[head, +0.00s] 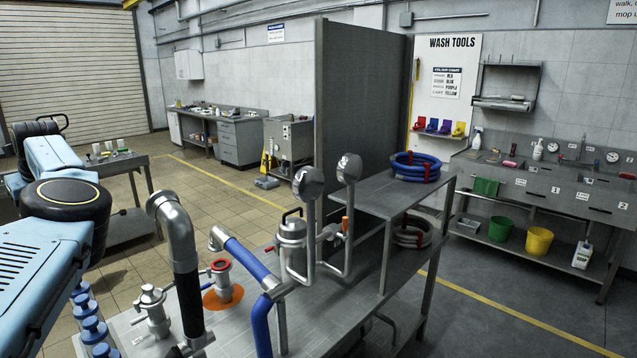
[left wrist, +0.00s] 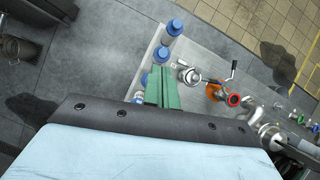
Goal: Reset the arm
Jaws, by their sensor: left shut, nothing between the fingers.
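My left arm (head: 55,240), with light blue covers and a black joint, reaches in from the left in the head view and hangs over the left end of the steel bench (head: 345,315). My left gripper (left wrist: 160,75) shows in the left wrist view as two green fingers. They are shut together and empty, above the bench edge near the blue-capped bottles (left wrist: 173,28). The gripper itself does not show in the head view. My right gripper is in neither view.
Metal pipes and a blue hose (head: 250,262) stand on the bench close to the arm. A valve with a red ring (head: 220,265) sits on an orange patch. A raised shelf (head: 385,193) holds coiled blue hose (head: 415,168). Tiled floor (head: 210,195) is open behind.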

